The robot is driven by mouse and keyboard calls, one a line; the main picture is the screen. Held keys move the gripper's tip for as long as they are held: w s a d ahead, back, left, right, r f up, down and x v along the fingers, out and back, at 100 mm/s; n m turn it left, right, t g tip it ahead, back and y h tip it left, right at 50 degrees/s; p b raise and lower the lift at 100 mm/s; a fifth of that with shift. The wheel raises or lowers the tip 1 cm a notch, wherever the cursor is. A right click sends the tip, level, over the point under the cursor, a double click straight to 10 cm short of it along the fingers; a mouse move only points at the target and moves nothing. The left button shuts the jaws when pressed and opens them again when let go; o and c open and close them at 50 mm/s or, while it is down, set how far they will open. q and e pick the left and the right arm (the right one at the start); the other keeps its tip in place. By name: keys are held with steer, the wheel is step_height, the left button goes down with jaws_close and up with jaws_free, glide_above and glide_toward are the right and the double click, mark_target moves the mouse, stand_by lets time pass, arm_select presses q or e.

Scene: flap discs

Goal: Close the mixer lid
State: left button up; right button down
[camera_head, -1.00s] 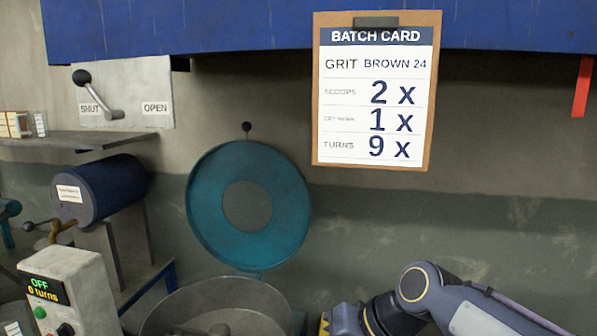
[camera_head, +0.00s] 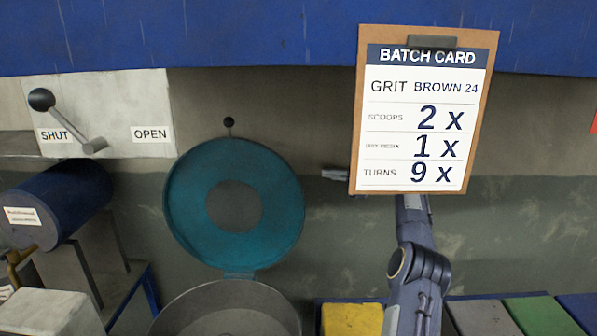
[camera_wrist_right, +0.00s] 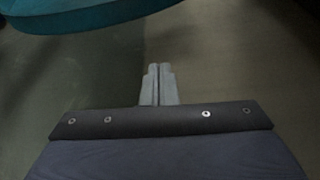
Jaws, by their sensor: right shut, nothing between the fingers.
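The mixer lid (camera_head: 180,205) is a teal disc with a grey centre, standing open and upright behind the mixer bowl (camera_head: 225,300), with a small dark knob (camera_head: 228,122) at its top. The bowl is grey and round, its front cut off by the picture's edge. My right gripper (camera_head: 326,173) shows beside the batch card, to the right of the lid and apart from it; the card hides part of the arm. In the right wrist view the fingers (camera_wrist_right: 158,70) are together and empty, with the teal lid edge (camera_wrist_right: 100,18) at the top left. My left gripper is not in view.
The batch card (camera_head: 370,110) hangs in front of my right arm. A lever plate (camera_head: 110,100) marked SHUT and OPEN is at the upper left, above a blue drum (camera_head: 60,205). A yellow block (camera_head: 350,318) and a green block (camera_head: 545,315) are at the bottom right.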

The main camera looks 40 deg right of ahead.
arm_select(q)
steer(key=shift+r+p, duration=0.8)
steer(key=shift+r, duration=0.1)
arm_select(e)
steer(key=w+a, duration=0.4)
steer(key=a, duration=0.3)
steer(key=shift+w+a, duration=0.15)
steer(key=shift+w, duration=0.15)
steer(key=shift+r, duration=0.1)
